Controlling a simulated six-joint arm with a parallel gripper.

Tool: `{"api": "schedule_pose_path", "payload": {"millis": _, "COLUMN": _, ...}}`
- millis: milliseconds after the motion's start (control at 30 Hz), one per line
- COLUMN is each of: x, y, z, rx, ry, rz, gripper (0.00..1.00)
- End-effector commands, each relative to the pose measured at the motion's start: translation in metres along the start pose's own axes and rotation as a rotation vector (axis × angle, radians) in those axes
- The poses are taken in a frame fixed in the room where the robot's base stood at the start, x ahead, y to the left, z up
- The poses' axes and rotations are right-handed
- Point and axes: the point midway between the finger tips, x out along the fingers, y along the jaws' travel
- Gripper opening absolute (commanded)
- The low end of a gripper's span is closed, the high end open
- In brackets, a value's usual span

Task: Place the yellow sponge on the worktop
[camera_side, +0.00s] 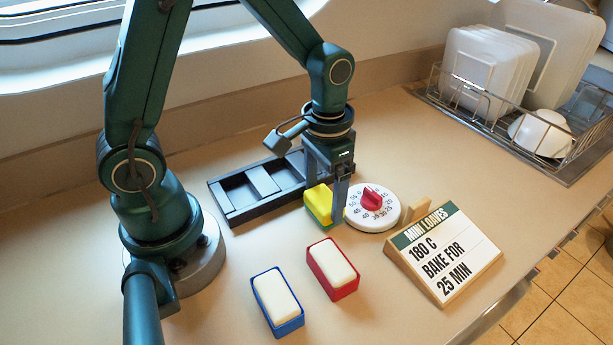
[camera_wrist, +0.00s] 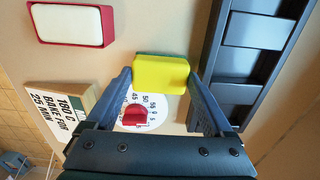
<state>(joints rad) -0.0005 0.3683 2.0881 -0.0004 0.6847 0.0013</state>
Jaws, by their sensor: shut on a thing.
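The yellow sponge (camera_side: 319,203), with a green layer on its underside, is between the fingers of my gripper (camera_side: 326,192). My gripper is shut on it, and it also shows between the two fingertips in the wrist view (camera_wrist: 161,74). The sponge is low, close to the worktop (camera_side: 220,290); I cannot tell whether it touches it. It is just left of the white timer in the side view, and one finger hides part of it.
A white timer (camera_side: 385,212) with a red knob stands close by. A dark divided tray (camera_side: 235,216) lies behind. Red (camera_side: 345,291) and blue (camera_side: 291,326) boxes holding white blocks stand in front. A recipe sign (camera_side: 444,255) and dish rack (camera_side: 480,125) are at right.

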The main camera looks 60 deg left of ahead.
Motion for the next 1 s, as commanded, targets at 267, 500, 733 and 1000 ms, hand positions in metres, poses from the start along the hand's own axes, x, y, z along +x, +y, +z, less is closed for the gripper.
{"api": "schedule_pose_path", "payload": {"millis": 267, "x": 0.003, "y": 0.0, "z": 0.0, "rx": 0.0, "ry": 0.0, "rz": 0.0, "gripper": 0.33}}
{"api": "schedule_pose_path", "payload": {"millis": 500, "x": 0.006, "y": 0.0, "z": 0.0, "rx": 0.0, "ry": 0.001, "rz": 0.0, "gripper": 1.0}}
{"api": "schedule_pose_path", "payload": {"millis": 733, "x": 0.005, "y": 0.0, "z": 0.0, "rx": 0.0, "ry": 0.002, "rz": 0.0, "gripper": 1.0}}
{"api": "schedule_pose_path", "payload": {"millis": 1000, "x": -0.031, "y": 0.0, "z": -0.002, "rx": 0.0, "ry": 0.011, "rz": 0.0, "gripper": 1.0}}
